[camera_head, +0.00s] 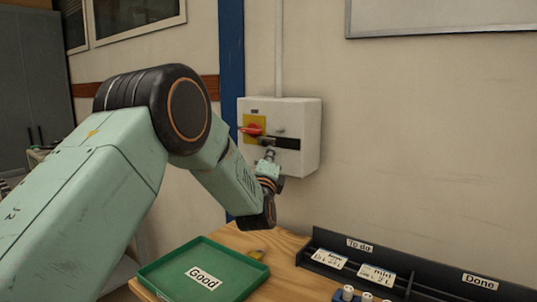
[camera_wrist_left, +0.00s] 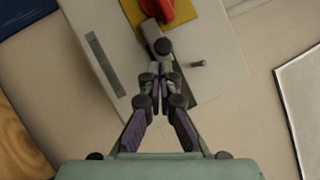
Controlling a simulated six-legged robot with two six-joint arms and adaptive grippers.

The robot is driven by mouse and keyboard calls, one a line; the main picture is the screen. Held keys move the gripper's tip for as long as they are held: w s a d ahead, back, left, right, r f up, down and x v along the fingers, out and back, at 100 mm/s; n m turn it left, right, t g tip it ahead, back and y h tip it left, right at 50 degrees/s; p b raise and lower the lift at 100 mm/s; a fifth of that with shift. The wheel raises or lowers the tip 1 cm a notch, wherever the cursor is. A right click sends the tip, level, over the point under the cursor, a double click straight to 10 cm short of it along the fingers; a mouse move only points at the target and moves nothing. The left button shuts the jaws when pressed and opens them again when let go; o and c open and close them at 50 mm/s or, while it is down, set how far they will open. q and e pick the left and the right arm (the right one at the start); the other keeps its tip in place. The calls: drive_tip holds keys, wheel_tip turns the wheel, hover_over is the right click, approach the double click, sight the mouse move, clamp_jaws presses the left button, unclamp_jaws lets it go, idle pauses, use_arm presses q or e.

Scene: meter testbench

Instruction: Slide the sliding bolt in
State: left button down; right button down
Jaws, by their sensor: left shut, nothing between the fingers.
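The sliding bolt (camera_head: 267,141) is a small grey bar with a dark round knob on the front of a white wall box (camera_head: 308,130). It sits just below a red rotary handle (camera_head: 252,130) on a yellow plate. In the left wrist view the bolt's dark knob (camera_wrist_left: 162,46) lies just beyond my fingertips. My left gripper (camera_head: 268,156) is shut and empty, close below the bolt; it also shows in the left wrist view (camera_wrist_left: 156,70). I cannot tell whether the fingertips touch the knob. My right gripper is in neither view.
A small pin (camera_wrist_left: 198,63) sticks out of the box beside the bolt. Below, a wooden table (camera_head: 232,239) holds a green tray (camera_head: 170,270) labelled Good and a black rack (camera_head: 410,262).

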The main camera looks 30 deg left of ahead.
use_arm(q)
drive_tip(key=shift+a+r, duration=0.15)
drive_tip(key=shift+a, duration=0.1)
drive_tip(key=shift+s+r, duration=0.2)
drive_tip(key=shift+r, duration=0.05)
drive_tip(key=shift+w+a+f, duration=0.1)
drive_tip(key=shift+w, duration=0.1)
drive_tip(key=shift+w+a+r+p, duration=0.2)
drive_tip(key=shift+a+p, duration=0.25)
drive_tip(key=shift+a, duration=0.3)
drive_tip(key=shift+s+r, duration=0.2)
drive_tip(key=shift+r, duration=0.05)
